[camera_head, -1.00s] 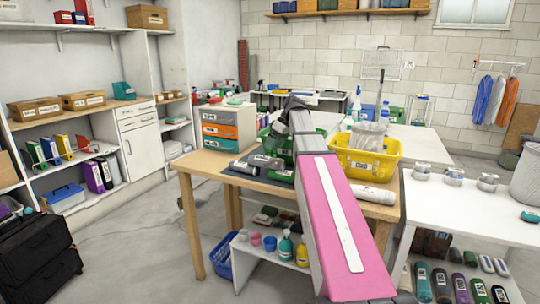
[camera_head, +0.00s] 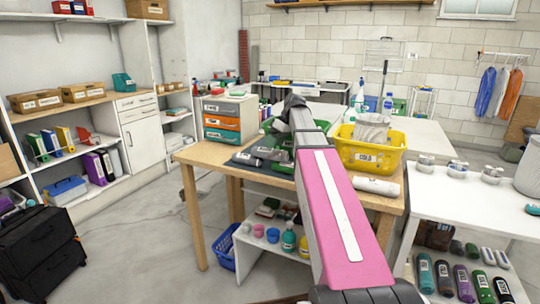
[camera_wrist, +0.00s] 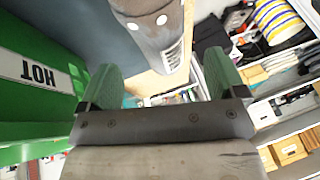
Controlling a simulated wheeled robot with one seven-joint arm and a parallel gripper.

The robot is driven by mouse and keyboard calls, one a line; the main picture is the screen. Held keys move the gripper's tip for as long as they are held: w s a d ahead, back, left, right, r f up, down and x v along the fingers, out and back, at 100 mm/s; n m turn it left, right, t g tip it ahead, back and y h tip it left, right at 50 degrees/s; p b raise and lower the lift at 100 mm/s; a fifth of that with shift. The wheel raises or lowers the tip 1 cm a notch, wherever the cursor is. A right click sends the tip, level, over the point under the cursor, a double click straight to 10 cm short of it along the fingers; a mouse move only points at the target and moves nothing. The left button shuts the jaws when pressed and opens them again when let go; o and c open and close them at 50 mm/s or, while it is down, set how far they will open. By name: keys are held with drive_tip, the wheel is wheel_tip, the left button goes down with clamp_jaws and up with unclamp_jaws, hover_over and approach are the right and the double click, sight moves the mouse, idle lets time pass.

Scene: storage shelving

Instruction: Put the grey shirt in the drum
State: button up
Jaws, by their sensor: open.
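A light grey bundle (camera_head: 371,128), perhaps the grey shirt, sits in the yellow basket (camera_head: 372,157) marked COLD on the wooden table; its shape is unclear. A grey round container (camera_head: 530,176), possibly the drum, is cut off at the right edge; I cannot confirm it. My arm reaches over the table, and its dark end is beside the green basket (camera_head: 270,126), left of the yellow one. In the wrist view my gripper (camera_wrist: 165,82) is open, its green fingers apart with nothing held. The green basket's HOT label (camera_wrist: 48,70) is upside down at left.
A silver-grey object (camera_wrist: 152,30) lies just beyond the fingertips. A white roll (camera_head: 376,186) lies at the wooden table's (camera_head: 190,155) front right.

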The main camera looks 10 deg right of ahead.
sight(270, 152)
drive_tip(key=shift+d+x, duration=0.1)
drive_tip(key=shift+x, duration=1.15)
drive_tip(key=shift+d+x, duration=0.15)
drive_tip(key=shift+x, duration=1.1)
drive_tip(key=shift+s+f, duration=0.1)
drive_tip(key=c, duration=1.2)
drive_tip(key=shift+o, duration=0.2)
